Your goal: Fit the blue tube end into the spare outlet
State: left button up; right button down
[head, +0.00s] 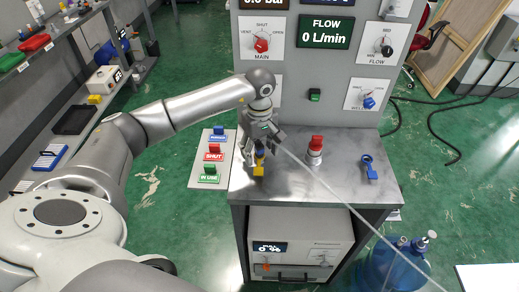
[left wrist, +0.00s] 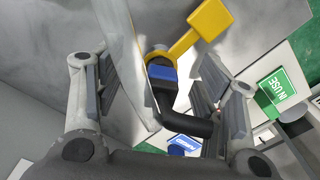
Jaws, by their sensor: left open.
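My left gripper (head: 260,150) is over the left part of the grey worktop, pointing down. In the left wrist view its fingers (left wrist: 160,100) are spread wide. Between them is a black elbow-shaped piece with a blue band (left wrist: 162,73), not gripped as far as I can see. A yellow tag with a ring (left wrist: 208,22) sits beside it; the tag also shows under the gripper in the head view (head: 258,169). A blue ring with a tab (head: 368,167) stands at the worktop's right. A red-capped fitting (head: 316,149) stands mid-worktop. I cannot tell which piece is the spare outlet. My right gripper is not in view.
A pale thin tube (head: 350,208) runs from near the gripper down to the right. A grey panel (head: 318,75) with knobs rises behind the worktop (head: 290,180). A blue bottle (head: 385,270) stands at lower right.

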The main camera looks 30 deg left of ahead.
pick_arm(q)
jog(key=shift+r, duration=0.1)
jog(key=shift+r+p, duration=1.5)
jog(key=shift+r, duration=1.45)
